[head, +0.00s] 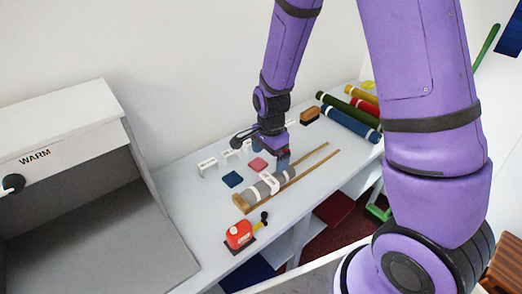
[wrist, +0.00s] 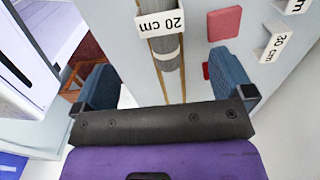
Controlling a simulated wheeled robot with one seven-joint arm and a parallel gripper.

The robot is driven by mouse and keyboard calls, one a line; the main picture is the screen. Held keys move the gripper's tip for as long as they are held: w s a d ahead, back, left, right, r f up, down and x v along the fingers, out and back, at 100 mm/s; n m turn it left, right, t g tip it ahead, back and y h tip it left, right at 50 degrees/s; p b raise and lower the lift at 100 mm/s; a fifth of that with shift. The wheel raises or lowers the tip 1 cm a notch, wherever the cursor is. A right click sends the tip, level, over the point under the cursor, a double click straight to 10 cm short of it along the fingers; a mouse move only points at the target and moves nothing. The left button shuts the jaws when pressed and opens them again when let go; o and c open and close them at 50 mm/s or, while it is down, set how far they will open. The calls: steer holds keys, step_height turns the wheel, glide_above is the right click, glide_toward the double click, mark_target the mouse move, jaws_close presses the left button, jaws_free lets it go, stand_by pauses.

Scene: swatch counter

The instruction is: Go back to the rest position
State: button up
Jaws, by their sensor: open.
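My gripper (head: 283,160) is over the counter near the far end of a grey roll (head: 262,189), which lies between two wooden rails (head: 314,164). In the wrist view my gripper's (wrist: 165,82) two blue fingers are wide apart with nothing between them. The grey roll (wrist: 165,45) and a white "20 cm" tag (wrist: 160,23) at it show ahead of the fingers. I cannot tell the exact height of the gripper above the counter.
A red swatch (head: 258,164), a blue swatch (head: 232,179) and white tags (head: 208,165) lie left of the roll. A red device (head: 239,235) stands at the front. A brush (head: 309,114) and several coloured rolls (head: 348,123) are behind. A grey "WARM" booth (head: 90,130) stands left.

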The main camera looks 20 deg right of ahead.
steer(key=s+d+r+n+t, duration=0.1)
steer(key=s+d+r+n, duration=0.15)
steer(key=r, duration=0.75)
steer(key=s+d+r+n+t, duration=0.1)
steer(key=s+r+n+t, duration=0.2)
steer(key=r, duration=0.6)
steer(key=s+d+r+n+t, duration=0.1)
steer(key=s+d+r+n, duration=0.2)
steer(key=s+r+n, duration=0.6)
steer(key=s+r, duration=0.3)
steer(key=s, duration=0.3)
steer(key=shift+s+d+r, duration=0.2)
steer(key=shift+s, duration=0.1)
